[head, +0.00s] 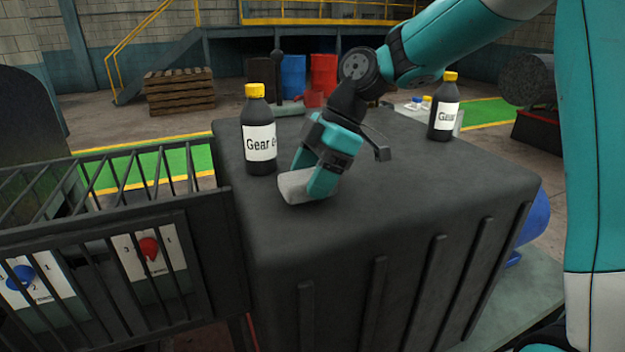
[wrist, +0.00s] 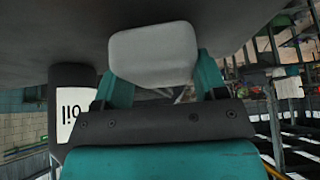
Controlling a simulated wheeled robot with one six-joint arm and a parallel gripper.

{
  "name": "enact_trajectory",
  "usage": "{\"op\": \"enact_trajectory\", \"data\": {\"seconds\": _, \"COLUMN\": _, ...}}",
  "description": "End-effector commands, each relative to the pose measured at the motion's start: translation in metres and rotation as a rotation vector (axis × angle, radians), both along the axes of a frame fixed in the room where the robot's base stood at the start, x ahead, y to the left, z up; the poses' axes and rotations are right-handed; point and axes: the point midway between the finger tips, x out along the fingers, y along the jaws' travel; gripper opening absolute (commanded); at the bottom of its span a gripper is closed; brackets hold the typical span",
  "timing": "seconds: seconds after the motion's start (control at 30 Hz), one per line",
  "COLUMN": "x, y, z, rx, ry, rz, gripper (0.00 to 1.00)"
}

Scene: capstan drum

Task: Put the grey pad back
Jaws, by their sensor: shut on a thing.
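The grey pad (head: 297,188) is a light grey block with rounded edges, at the front left of a dark box's top (head: 400,190). My gripper (head: 312,183) is shut on the pad, with teal fingers on either side of it. In the wrist view the pad (wrist: 153,54) shows between the fingertips of my gripper (wrist: 160,75). The pad is close to the dark top; I cannot tell whether it touches it.
A black Gear oil bottle (head: 259,135) with a yellow cap stands just left of my gripper. Another such bottle (head: 443,108) stands at the back right. A barred cage (head: 100,250) with a blue knob (head: 20,278) and a red knob (head: 149,248) stands left. The top's right side is clear.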

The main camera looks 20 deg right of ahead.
Motion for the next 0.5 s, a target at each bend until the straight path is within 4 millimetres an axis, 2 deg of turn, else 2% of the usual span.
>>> {"op": "enact_trajectory", "data": {"seconds": 0.1, "x": -0.0004, "y": -0.0001, "z": -0.0092, "rx": -0.001, "ry": 0.000, "rz": 0.000, "gripper": 0.46}}
{"op": "enact_trajectory", "data": {"seconds": 0.43, "x": -0.0001, "y": -0.0004, "z": -0.0135, "rx": -0.001, "ry": -0.001, "rz": 0.000, "gripper": 0.46}}
{"op": "enact_trajectory", "data": {"seconds": 0.47, "x": -0.0001, "y": -0.0004, "z": -0.0126, "rx": -0.001, "ry": -0.002, "rz": -0.001, "gripper": 0.70}}
{"op": "enact_trajectory", "data": {"seconds": 0.5, "x": -0.0001, "y": -0.0004, "z": -0.0119, "rx": -0.001, "ry": -0.001, "rz": 0.000, "gripper": 0.79}}
